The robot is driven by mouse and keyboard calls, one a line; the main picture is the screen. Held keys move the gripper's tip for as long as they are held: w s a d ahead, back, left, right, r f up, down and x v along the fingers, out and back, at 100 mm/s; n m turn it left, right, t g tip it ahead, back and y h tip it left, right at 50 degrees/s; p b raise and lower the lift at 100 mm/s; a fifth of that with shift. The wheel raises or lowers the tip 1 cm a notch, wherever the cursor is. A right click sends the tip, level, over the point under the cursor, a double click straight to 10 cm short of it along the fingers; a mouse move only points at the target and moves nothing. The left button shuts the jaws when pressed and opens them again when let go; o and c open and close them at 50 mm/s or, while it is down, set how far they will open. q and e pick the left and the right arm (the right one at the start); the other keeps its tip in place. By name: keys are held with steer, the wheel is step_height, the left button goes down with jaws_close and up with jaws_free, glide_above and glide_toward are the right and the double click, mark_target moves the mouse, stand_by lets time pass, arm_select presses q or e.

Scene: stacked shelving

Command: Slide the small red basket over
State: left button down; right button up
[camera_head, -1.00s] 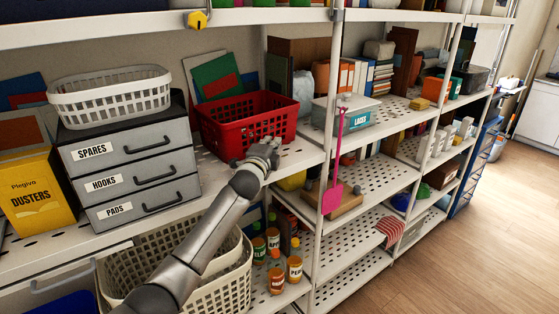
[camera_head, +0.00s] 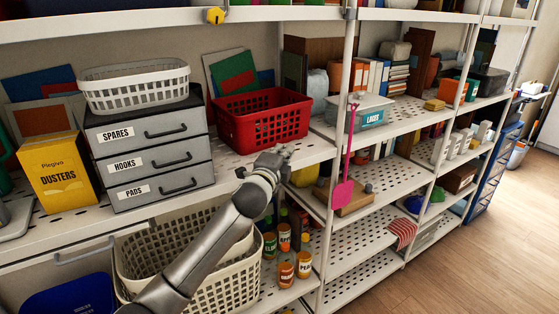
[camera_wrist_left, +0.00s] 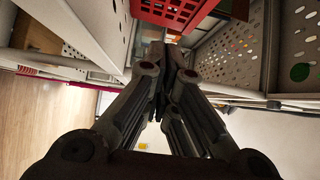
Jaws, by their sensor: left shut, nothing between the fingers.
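The small red basket (camera_head: 262,118) stands upright on the white perforated shelf (camera_head: 233,163), right of the grey drawer unit. In the left wrist view part of the red basket (camera_wrist_left: 172,10) shows at the top edge, beyond the fingertips. My left gripper (camera_head: 284,151) is at the shelf's front edge, in front of and just below the basket's lower right part. Its fingers are shut and empty, and it also shows in the left wrist view (camera_wrist_left: 173,55). A gap shows between fingertips and basket in the wrist view. My right gripper is not in view.
A grey drawer unit (camera_head: 150,160) with a white basket (camera_head: 133,88) on top stands left of the red basket. A shelf post (camera_head: 335,190) with a hanging pink scoop (camera_head: 343,193) and a lidded box (camera_head: 363,117) are to the right. Cream baskets and bottles stand below.

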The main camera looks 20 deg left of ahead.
arm_select(q)
steer(key=s, duration=0.2)
steer(key=shift+s+f, duration=0.1)
steer(key=shift+s, duration=0.3)
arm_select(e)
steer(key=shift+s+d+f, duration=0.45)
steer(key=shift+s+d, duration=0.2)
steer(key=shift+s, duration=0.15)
arm_select(q)
steer(key=c, duration=2.2)
jaws_free()
